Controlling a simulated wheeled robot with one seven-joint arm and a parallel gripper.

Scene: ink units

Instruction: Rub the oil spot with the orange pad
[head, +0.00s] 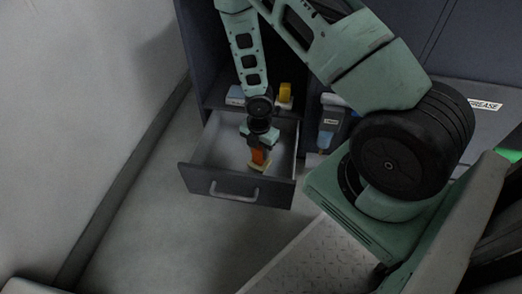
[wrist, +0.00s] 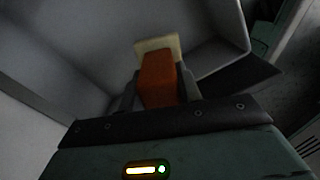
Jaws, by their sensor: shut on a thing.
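My gripper (head: 260,150) points down into an open drawer (head: 186,170) and is shut on the orange pad (head: 258,157). In the wrist view the orange pad (wrist: 158,80) sits between the two fingers of my gripper (wrist: 160,103), with a pale cream end (wrist: 158,45) facing away from me. In the head view that pale end is at the bottom, over or in the drawer. I cannot tell whether it touches the drawer floor. I cannot make out the oil spot in either view.
The drawer's front panel has a grey handle (head: 234,193). A yellow item (head: 285,93) and a pale box (head: 236,95) stand on the shelf behind. A bluish container (head: 330,122) stands right of the drawer. A label reading "GREASE" (head: 485,104) is at the right. Floor to the front left is clear.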

